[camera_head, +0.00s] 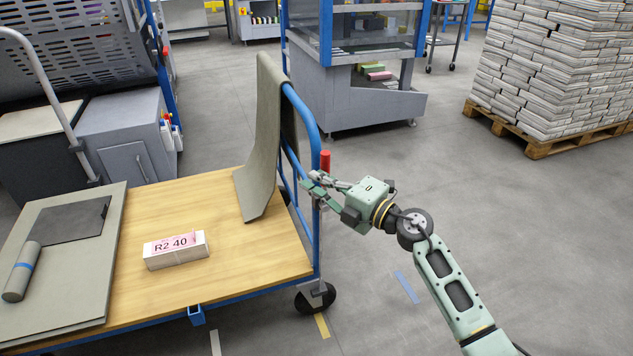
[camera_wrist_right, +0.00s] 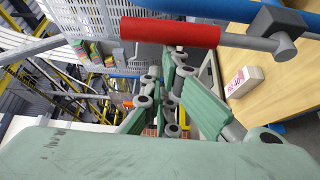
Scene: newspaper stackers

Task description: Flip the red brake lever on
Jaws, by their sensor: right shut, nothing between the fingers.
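The red brake lever (camera_head: 325,161) sticks up beside the blue handle frame of a flatbed cart. In the right wrist view its red grip (camera_wrist_right: 170,32) lies across the upper middle, on a grey rod joined to the blue tube by a dark clamp. My right gripper (camera_head: 311,187) is shut and empty, just below the red grip and close to the blue tube in the head view. I cannot tell whether it touches the lever. In the right wrist view its fingers (camera_wrist_right: 168,95) are below the grip. My left gripper is not in view.
The cart's wooden deck (camera_head: 265,262) carries a white box labelled R2 40 (camera_head: 177,252), grey mats and a roll (camera_head: 22,270). A grey cloth (camera_head: 262,140) hangs over the handle. A newspaper pallet (camera_head: 540,148) stands at the back right. The floor to the right is mostly clear.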

